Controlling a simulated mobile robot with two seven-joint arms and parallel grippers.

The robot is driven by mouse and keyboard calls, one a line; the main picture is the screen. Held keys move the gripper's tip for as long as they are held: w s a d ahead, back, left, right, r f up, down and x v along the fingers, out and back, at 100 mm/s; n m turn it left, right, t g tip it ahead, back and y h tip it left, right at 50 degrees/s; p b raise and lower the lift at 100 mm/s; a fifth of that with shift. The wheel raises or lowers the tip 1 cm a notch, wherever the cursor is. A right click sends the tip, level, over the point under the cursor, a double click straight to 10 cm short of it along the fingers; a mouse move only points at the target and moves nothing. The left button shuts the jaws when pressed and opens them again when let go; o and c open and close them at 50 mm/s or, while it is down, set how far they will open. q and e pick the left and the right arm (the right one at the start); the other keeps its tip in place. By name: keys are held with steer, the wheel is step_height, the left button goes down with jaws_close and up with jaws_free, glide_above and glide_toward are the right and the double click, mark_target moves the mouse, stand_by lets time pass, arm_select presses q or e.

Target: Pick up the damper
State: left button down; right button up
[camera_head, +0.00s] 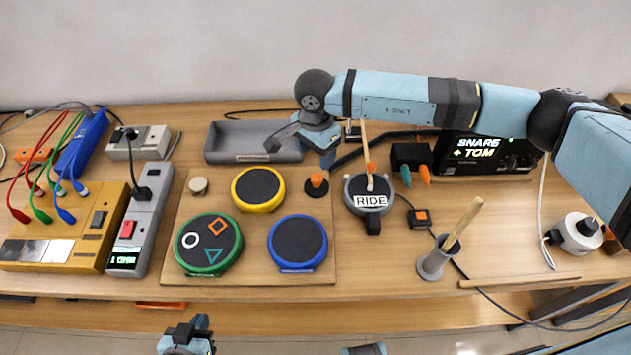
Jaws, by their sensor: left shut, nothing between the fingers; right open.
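Two small knobbed pieces lie on the wooden board (259,280): a beige round piece (198,186) at its upper left and a black disc with an orange knob (317,183) at its upper right. I cannot tell for sure which one is the damper. My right gripper (300,152) is open and empty. It hangs over the grey tray's right end, above and just left of the orange-knobbed piece in the picture. My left gripper (188,338) is shut and empty at the bottom edge, in front of the table.
Yellow (258,189), green (208,244) and blue (298,243) pads share the board. The grey tray (228,140) lies behind. A RIDE pad (369,200) with a stick is to the right, then a grey stick cup (436,262). A display box (485,150) stands behind my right arm.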

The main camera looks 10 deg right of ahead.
glide_above(317, 176)
steer(key=f, duration=0.4)
steer(key=shift+s+a, duration=0.25)
steer(key=shift+w+d+f+p, duration=0.1)
steer(key=shift+f+p, duration=0.2)
steer(key=shift+f, duration=1.2)
steer(key=shift+w+d+f+p, duration=0.1)
steer(key=shift+f+p, duration=0.15)
steer(key=shift+f, duration=1.2)
steer(key=c, duration=1)
steer(key=shift+r, duration=0.15)
